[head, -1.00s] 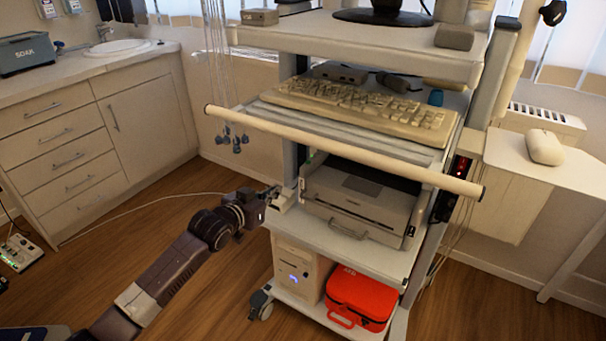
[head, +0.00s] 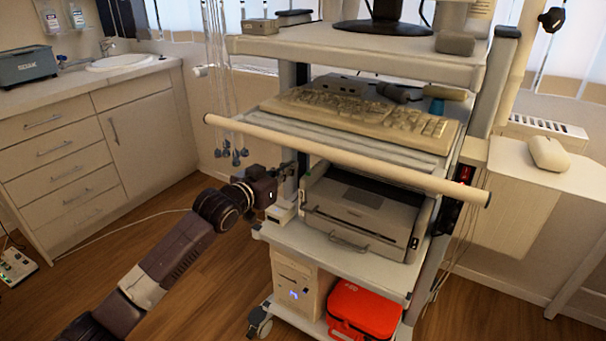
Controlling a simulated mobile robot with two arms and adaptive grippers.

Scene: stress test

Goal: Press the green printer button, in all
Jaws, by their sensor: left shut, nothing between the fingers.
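The grey printer (head: 366,203) sits on the cart's middle shelf, below the keyboard. I cannot make out its green button; it is too small or hidden. My left gripper (head: 287,173) is shut and empty. It is at the left side of the cart, by the printer's left rear side and near the cart's upright. I cannot tell whether the fingertips touch anything. My right gripper is not in view.
A pale handle bar (head: 340,158) runs across the cart's front, above the printer. A keyboard (head: 365,115) lies on the shelf above. A computer tower (head: 295,283) and a red case (head: 362,309) stand on the lowest shelf. Blue-tipped cables (head: 231,155) hang left of the cart.

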